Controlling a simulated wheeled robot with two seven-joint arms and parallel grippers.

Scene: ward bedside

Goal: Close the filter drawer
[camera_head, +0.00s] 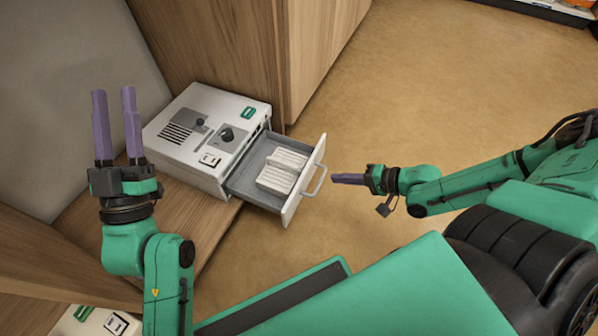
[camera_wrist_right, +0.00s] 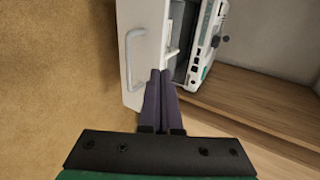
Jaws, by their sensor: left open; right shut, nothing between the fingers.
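The filter drawer (camera_head: 308,181) sticks out of the right side of a white machine (camera_head: 203,110) in the head view. It holds white ribbed filters (camera_head: 281,171) and has a grey bar handle (camera_head: 315,184) on its front. In the right wrist view the drawer front (camera_wrist_right: 128,48) and its handle (camera_wrist_right: 132,58) are just beyond the fingers. My right gripper (camera_head: 335,179) is shut and empty, its tips close to the handle; I cannot tell whether they touch the drawer. My left gripper (camera_head: 114,92) is open and empty, pointing up, left of the machine.
The machine stands on a wooden shelf (camera_head: 203,215). A wooden cabinet (camera_head: 220,45) rises behind it, and a grey panel (camera_head: 60,80) is at the left. Part of another white unit (camera_head: 92,322) shows at the lower left. The floor right of the drawer is open.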

